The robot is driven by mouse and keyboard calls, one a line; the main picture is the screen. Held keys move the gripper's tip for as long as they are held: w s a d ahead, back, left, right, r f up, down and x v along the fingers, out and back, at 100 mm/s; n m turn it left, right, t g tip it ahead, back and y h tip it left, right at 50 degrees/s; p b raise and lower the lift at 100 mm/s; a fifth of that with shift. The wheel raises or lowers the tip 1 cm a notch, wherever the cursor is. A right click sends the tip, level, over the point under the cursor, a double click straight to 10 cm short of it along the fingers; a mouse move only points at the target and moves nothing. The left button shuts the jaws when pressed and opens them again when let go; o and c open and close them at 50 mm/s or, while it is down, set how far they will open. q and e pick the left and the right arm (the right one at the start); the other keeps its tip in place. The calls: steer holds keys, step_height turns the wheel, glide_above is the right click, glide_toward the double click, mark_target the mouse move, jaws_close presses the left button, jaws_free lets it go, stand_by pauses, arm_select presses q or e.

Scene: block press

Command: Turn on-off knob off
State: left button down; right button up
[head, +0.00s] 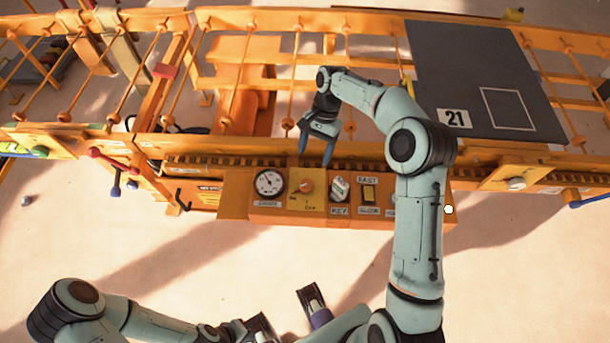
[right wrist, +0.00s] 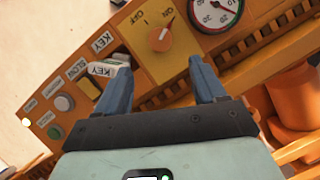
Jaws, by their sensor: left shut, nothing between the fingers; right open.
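The orange on-off knob (head: 306,186) sits on a yellow plate on the orange control panel, between the gauge and the key switch. My left gripper (head: 226,331) is shut and empty at the bottom edge, partly hidden.
A round gauge (head: 269,182) is left of the knob. A key switch (head: 339,188) and a yellow rocker switch (head: 369,192) are to its right. An orange rail stands behind the panel with a dark board (head: 480,75) marked 21. The floor in front is clear.

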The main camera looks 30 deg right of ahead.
mark_target(306, 184)
steer(key=b+x, duration=0.1)
steer(key=x, duration=1)
steer(key=shift+a+f, duration=0.15)
steer(key=c, duration=1)
